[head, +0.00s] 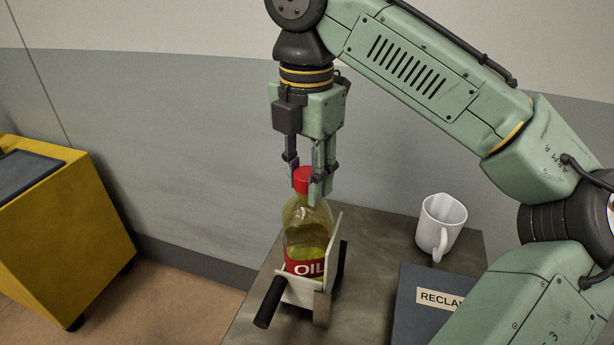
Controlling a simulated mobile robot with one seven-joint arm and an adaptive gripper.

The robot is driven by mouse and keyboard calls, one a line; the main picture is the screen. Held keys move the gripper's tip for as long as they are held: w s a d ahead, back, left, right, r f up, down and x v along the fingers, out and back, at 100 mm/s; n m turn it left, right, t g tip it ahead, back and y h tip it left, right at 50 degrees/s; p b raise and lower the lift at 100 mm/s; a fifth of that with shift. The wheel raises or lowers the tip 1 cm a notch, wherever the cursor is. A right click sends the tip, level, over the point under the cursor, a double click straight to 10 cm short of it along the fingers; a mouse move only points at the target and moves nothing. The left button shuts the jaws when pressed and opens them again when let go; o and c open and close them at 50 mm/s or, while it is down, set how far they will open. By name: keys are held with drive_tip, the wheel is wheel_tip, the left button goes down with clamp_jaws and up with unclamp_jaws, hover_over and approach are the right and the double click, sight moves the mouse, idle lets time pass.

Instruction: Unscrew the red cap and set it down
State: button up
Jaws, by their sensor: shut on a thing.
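The red cap (302,181) is at the top of a clear bottle of yellow oil (306,226) with a red label reading OIL. My gripper (309,184) points straight down over the bottle and is shut on the red cap, with fingers on either side of it. The cap sits at the bottle's neck; I cannot tell whether it is still threaded on. The bottle stands upright in a light-coloured holder (298,291) with black cylindrical ends. The holder hides the bottle's lower part.
The holder stands on a grey-brown table (375,240). A white mug (440,226) stands at the back right. A dark blue box (415,310) with a partly hidden label is at the front right. A yellow cabinet (70,235) stands apart on the left. Bare table lies between holder and mug.

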drive_tip(key=shift+n, duration=0.9)
drive_tip(key=shift+n, duration=0.9)
drive_tip(key=o, duration=0.8)
drive_tip(key=shift+m, duration=0.9)
